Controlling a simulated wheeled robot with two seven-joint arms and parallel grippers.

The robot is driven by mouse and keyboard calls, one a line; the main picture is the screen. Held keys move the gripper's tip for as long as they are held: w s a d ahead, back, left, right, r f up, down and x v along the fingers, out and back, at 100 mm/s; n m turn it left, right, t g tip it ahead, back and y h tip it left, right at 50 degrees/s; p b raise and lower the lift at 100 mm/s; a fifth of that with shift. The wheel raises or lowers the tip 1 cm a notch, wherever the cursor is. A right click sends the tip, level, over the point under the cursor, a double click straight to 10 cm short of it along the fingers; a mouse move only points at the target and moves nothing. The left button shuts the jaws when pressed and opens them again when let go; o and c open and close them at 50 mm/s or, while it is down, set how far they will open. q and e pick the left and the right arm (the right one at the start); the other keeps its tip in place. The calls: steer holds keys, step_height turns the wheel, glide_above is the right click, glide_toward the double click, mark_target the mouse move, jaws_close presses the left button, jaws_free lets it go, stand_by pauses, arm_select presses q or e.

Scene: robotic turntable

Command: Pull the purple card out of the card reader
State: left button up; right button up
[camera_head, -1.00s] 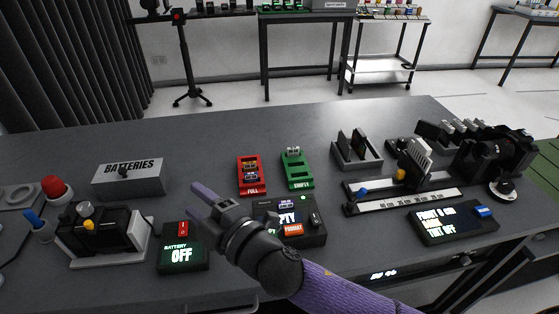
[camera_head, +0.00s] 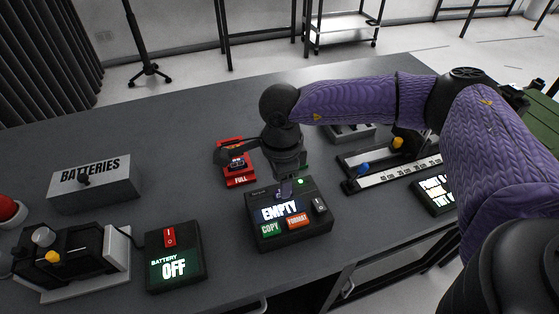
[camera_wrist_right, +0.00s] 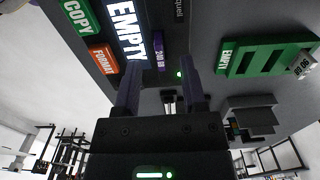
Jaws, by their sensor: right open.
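The black card reader (camera_head: 264,240) stands near the table's front edge, with a lit EMPTY screen and COPY and FORMAT buttons. The purple card (camera_wrist_right: 159,50), with white lettering, shows in the right wrist view at the reader's edge beside the screen. In the head view it is mostly hidden by my gripper. My right gripper (camera_head: 286,188) points down over the back of the reader. In the wrist view the right gripper (camera_wrist_right: 163,82) is open, its two fingers on either side of the card's line. I cannot tell whether they touch it. My left gripper is out of view.
A red card holder (camera_head: 240,177) marked FULL stands behind the reader. A green holder (camera_wrist_right: 255,63) shows in the wrist view. A battery box (camera_head: 175,262) marked OFF stands left of the reader, a BATTERIES box (camera_head: 95,187) further back. A slider rail (camera_head: 400,177) lies to the right.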

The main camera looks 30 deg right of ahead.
step_height(320, 180, down, 3)
steer(key=shift+r, duration=0.15)
jaws_close()
steer(key=shift+r, duration=0.15)
steer(key=shift+r+p, duration=1.9)
steer(key=shift+r, duration=0.5)
steer(key=shift+f, duration=0.1)
